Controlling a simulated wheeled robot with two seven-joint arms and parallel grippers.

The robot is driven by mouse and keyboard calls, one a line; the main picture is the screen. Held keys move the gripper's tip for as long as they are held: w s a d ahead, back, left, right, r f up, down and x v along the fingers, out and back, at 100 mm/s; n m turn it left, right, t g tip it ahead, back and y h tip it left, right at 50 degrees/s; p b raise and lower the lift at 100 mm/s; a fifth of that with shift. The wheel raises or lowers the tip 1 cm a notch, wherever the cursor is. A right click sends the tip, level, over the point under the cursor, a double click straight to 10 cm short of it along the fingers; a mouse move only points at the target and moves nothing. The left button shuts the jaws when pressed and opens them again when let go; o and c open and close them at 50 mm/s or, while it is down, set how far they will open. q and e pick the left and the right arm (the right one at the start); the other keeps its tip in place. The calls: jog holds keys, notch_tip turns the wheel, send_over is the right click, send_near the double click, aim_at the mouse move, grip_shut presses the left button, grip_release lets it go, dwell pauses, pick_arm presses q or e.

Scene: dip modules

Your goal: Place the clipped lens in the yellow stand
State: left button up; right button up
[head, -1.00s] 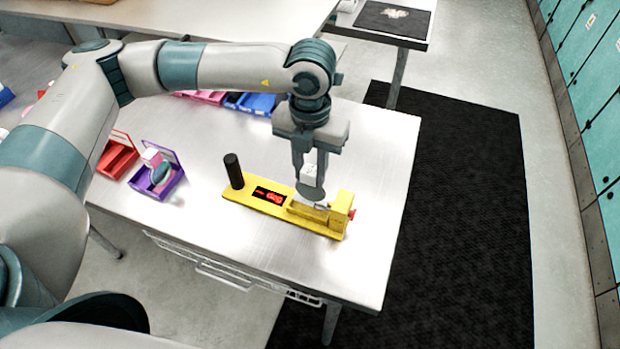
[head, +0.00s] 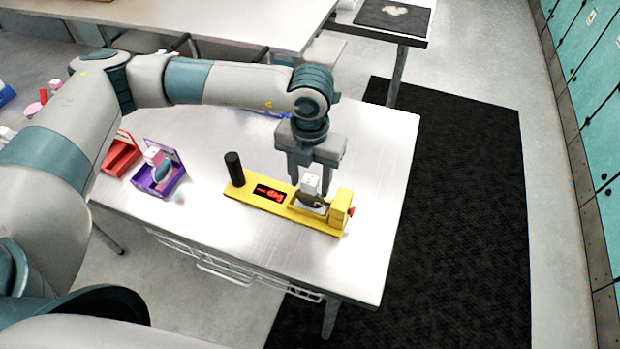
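The yellow stand (head: 283,209) lies on the table, with a black post at its left end, a dark panel with red marks and a raised block at its right end. The clipped lens, a white clip block (head: 311,185) over a dark disc, stands roughly upright in the slot part of the stand, beside the raised block. My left gripper (head: 309,184) is just behind the clip, pointing down. Its fingers are spread apart and look clear of the clip. My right gripper is not in view.
A purple bin (head: 174,187) holding another clipped lens and a red bin (head: 121,157) stand to the left. Blue bins behind are mostly hidden by my arm. The table (head: 240,250) is clear in front of the stand and to its right.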

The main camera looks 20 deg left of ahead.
pick_arm(q)
jog(key=shift+r, duration=0.1)
jog(key=shift+r, duration=0.2)
notch_tip(320, 180, up, 12)
jog(key=b, duration=0.5)
dwell(1.1)
